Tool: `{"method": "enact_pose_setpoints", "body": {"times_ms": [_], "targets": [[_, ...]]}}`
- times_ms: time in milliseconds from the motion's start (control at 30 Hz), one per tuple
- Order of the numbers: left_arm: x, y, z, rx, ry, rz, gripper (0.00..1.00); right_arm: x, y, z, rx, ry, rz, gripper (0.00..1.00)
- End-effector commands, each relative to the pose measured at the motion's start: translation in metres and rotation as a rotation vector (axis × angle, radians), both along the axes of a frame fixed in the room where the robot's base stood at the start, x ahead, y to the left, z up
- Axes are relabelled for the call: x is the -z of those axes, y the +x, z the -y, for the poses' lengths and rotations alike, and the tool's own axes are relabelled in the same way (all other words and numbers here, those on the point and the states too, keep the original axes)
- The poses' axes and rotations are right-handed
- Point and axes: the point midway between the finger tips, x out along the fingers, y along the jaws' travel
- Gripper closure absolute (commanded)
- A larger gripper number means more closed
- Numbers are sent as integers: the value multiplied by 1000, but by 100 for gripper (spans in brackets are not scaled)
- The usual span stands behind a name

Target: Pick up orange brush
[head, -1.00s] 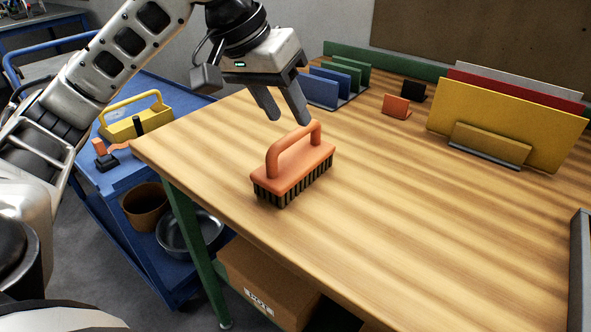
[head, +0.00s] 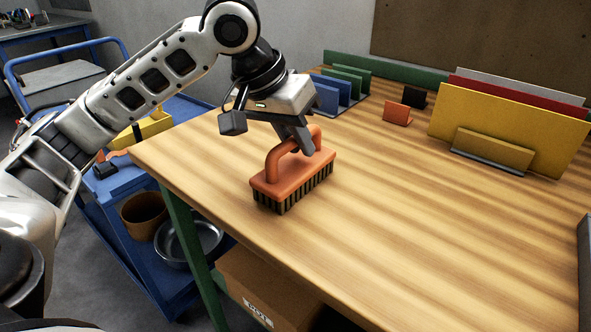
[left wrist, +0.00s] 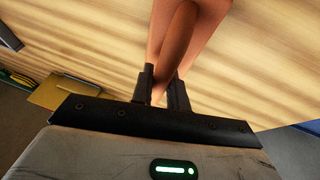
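The orange brush (head: 275,187) stands upright on its dark bristles on the wooden table, near the left edge. It has an arched orange handle on top. My left gripper (head: 301,142) is down at the handle from above, its fingers close together around it. In the left wrist view the brush (left wrist: 208,22) runs up from between the two dark fingertips (left wrist: 163,85), which sit tight on either side of the handle. The bristles are hidden in that view. My right gripper is not in view.
Blue and green upright holders (head: 333,92), a small orange holder (head: 397,114) and a yellow panel (head: 500,118) stand farther back on the wooden table (head: 400,220). A blue cart (head: 120,190) is at left. The table's middle and front are clear.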

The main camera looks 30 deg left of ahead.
Motion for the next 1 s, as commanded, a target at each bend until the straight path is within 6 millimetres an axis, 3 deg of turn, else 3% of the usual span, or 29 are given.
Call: {"method": "enact_pose_setpoints", "body": {"times_ms": [367, 600, 867, 1000], "targets": [[-6, 0, 0, 0, -1, 3, 100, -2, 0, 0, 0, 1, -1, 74], [-39, 0, 0, 1, -2, 5, 100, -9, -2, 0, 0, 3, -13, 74], [-95, -49, -3, 0, 1, 9, 100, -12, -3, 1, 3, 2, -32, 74], [-108, -84, -6, -3, 3, 7, 100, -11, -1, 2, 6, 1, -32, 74]]}}
